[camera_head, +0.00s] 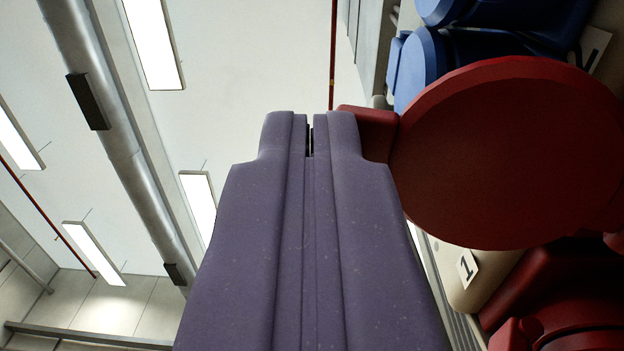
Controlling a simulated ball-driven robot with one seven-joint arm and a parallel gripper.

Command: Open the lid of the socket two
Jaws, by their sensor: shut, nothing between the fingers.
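My gripper (310,130), purple, points up the middle of the picture with its fingers together and nothing between them. A large round red lid (510,155) is right of the fingertips. Its short red tab (372,132) runs left and is partly hidden behind the right finger; I cannot tell whether they touch. Blue socket parts (480,45) show at the top right, partly covered by the red lid. A white tag (592,45) beside them is cut by the view and its number is unclear. A tag reading "1" (467,268) sits below the red lid.
A red socket body (555,290) sits at the lower right, partly cut off by the frame edge. Beige panel surface lies around the tags.

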